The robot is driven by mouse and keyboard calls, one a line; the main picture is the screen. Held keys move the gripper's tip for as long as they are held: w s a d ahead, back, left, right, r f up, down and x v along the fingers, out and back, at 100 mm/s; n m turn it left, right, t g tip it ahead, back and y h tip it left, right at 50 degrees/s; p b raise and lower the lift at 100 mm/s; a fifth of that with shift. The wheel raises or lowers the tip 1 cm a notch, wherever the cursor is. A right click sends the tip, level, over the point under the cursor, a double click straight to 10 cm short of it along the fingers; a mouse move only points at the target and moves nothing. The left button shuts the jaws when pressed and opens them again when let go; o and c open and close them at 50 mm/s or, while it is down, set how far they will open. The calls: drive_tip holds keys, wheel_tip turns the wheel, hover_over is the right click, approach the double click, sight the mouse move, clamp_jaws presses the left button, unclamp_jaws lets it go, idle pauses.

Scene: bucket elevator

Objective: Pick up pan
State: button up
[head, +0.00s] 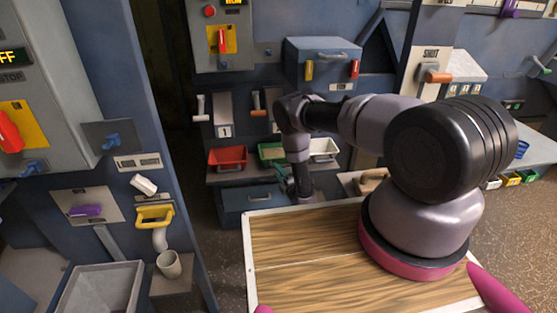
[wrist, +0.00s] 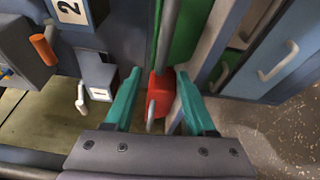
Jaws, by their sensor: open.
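No single thing is plainly marked as the pan. Pan-like open trays stand in a row on the far shelf in the head view: a red tray (head: 227,157), a green tray (head: 270,152), partly hidden by my arm, and a pale tray (head: 323,148). My gripper (head: 286,180) is low in front of this shelf, near the blue drawer. In the wrist view my gripper (wrist: 159,76) has its teal fingers apart. A red piece (wrist: 160,95) with a grey handle shows between them, and a green surface (wrist: 190,30) lies beyond. Contact cannot be told.
A blue drawer front (head: 250,198) with a handle is under the shelf; a blue drawer front also shows in the wrist view (wrist: 270,50). A blue post (head: 140,90) stands left. A grey bin (head: 100,288) is at lower left. Speckled floor is open at right.

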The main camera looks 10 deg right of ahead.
sight(272, 166)
drive_tip(key=x, duration=0.4)
drive_tip(key=shift+w+a, duration=0.25)
clamp_jaws()
idle(1.2)
